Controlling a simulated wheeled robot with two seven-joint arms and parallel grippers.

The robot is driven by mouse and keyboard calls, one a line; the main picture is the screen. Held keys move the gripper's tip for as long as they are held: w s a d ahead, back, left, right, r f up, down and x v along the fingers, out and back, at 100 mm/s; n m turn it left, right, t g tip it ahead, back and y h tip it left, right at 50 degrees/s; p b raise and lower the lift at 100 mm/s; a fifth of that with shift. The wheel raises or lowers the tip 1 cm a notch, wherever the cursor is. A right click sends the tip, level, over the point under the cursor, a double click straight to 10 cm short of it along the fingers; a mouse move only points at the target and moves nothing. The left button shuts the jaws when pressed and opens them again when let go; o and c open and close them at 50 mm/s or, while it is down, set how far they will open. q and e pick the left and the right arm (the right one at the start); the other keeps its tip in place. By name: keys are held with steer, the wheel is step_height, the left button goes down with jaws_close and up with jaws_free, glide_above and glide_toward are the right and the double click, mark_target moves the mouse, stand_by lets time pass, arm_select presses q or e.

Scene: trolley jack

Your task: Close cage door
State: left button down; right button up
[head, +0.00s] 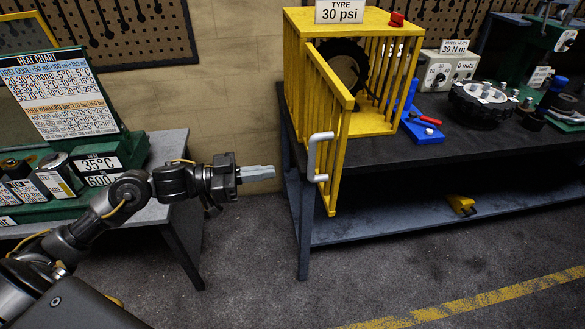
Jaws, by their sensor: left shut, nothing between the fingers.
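The yellow cage (384,28) stands on the dark workbench, with a black tyre (345,65) inside it. Its barred yellow door (335,98) is open and swung out toward me, past the bench's front edge. A light grey handle (315,157) is fixed on the door's outer face, near its free edge. My left gripper (272,172) is shut and empty. It points right, just left of the handle's lower end, with a small gap apparent between them. My right gripper is not in view.
The workbench (470,145) also carries a torque box (447,68), a wheel hub (482,102) and a blue tool stand (422,130). A lower shelf (400,224) lies beneath. At left, a grey table (170,150) holds green heat equipment (100,160). The floor between is clear.

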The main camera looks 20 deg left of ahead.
mark_target(334, 164)
arm_select(q)
steer(key=p+x, duration=0.4)
steer(key=x, duration=0.8)
steer(key=shift+r, duration=0.2)
steer(key=shift+w+d+f+p, duration=0.15)
steer(key=shift+w+d+p, duration=0.25)
steer(key=shift+d, duration=0.2)
